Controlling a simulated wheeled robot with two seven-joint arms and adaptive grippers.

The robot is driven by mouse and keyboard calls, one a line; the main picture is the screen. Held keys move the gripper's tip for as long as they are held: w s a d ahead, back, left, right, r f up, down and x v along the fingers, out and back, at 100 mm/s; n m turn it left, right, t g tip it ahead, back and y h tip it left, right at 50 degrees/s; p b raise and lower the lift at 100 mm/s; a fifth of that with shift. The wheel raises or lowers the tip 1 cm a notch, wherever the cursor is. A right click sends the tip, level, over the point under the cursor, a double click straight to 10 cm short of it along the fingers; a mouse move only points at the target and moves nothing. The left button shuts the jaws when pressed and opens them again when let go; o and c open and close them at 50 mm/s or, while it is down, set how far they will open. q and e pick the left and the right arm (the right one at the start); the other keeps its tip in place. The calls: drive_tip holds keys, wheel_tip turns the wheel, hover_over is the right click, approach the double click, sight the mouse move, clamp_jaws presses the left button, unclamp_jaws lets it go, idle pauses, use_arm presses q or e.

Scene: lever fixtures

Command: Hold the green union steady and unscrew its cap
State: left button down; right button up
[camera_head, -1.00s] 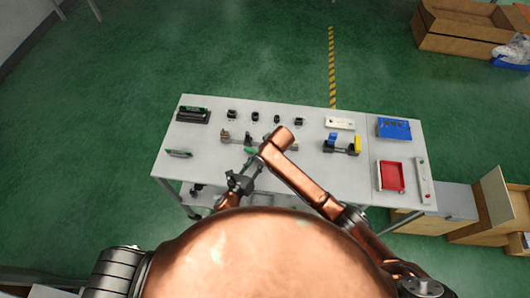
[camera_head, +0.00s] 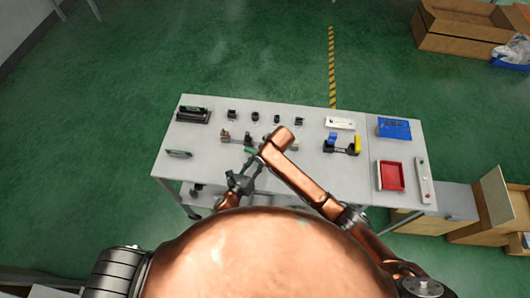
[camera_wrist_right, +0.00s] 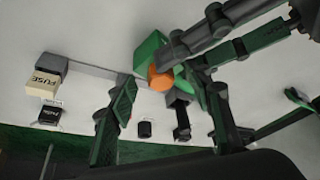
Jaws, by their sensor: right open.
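The green union (camera_wrist_right: 150,52) shows in the right wrist view as a green block with an orange hexagonal cap (camera_wrist_right: 160,78) at its lower side. In the head view it is a small green patch (camera_head: 250,150) near the table's middle, partly hidden by my arms. My right gripper (camera_wrist_right: 165,115) is open, its fingers on either side below the cap and apart from it. My left gripper (camera_wrist_right: 185,58) comes in from the upper right, its fingertips at the union; whether they grip it is unclear. In the head view, my left gripper (camera_head: 252,165) is at the union's near side.
The white table (camera_head: 215,170) carries several small black fixtures (camera_head: 254,115) along the back. A blue box (camera_head: 394,128) and a red tray (camera_head: 391,177) are at the right. A fixture with a yellow lever (camera_head: 357,143) stands right of my right arm.

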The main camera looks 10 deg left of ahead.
drive_tip(key=shift+r, duration=0.1)
drive_tip(key=shift+r, duration=1.35)
drive_tip(key=shift+s+a+m, duration=0.15)
drive_tip(key=shift+m, duration=0.45)
drive_tip(key=m+h, duration=0.1)
drive_tip(key=m, duration=0.2)
drive_tip(key=shift+s+a+t, duration=0.1)
drive_tip(key=shift+a+t, duration=0.05)
drive_tip(key=shift+t, duration=0.25)
drive_tip(key=shift+a+m+h, duration=0.1)
drive_tip(key=shift+m+h, duration=0.5)
drive_tip(key=shift+m, duration=0.3)
drive_tip(key=shift+m+h, duration=0.4)
drive_tip(key=shift+m, duration=0.6)
